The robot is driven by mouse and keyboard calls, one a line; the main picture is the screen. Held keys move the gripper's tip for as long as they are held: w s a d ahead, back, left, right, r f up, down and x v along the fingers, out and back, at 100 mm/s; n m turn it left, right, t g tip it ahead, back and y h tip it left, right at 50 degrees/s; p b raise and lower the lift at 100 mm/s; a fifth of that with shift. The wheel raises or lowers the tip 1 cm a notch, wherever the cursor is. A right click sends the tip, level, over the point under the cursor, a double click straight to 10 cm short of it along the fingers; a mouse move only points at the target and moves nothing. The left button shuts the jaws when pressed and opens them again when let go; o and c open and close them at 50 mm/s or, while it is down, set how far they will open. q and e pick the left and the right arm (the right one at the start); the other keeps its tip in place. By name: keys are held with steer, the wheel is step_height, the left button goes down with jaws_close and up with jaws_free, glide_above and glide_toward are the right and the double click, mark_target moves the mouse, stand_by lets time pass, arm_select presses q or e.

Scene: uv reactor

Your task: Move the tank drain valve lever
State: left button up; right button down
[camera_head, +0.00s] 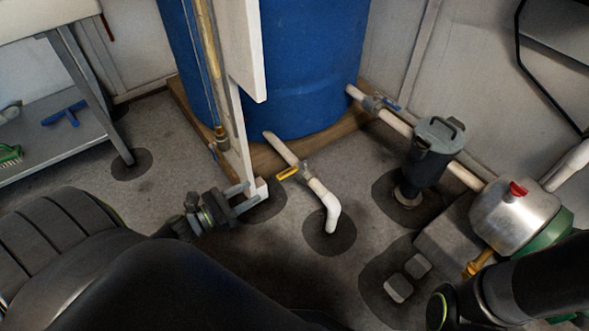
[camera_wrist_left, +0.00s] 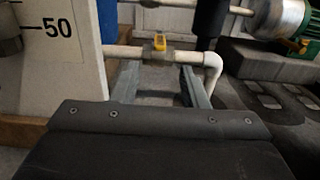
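The tank drain valve has a small yellow lever (camera_head: 288,174) on a white pipe (camera_head: 320,192) that runs from the foot of the blue tank (camera_head: 300,60) and bends down to the floor. The lever also shows in the left wrist view (camera_wrist_left: 159,41), beyond the fingers and between their lines. My left gripper (camera_head: 247,197) is to the left of the lever in the head view, pointing toward it. Its two fingers (camera_wrist_left: 160,82) are apart with nothing between them, and they do not appear to touch the lever. My right gripper is out of view; only part of my right arm shows at lower right.
A white board (camera_head: 245,50) with a scale hangs down close to my left gripper. A second pipe carries a blue-handled valve (camera_head: 380,103), a dark filter housing (camera_head: 430,155) and a metal pump (camera_head: 515,210). A metal shelf (camera_head: 60,110) stands at left.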

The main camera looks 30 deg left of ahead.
mark_target(292, 169)
arm_select(q)
steer(key=b+x, duration=0.3)
steer(key=x, duration=1.2)
steer(key=shift+r, duration=0.1)
jaws_close()
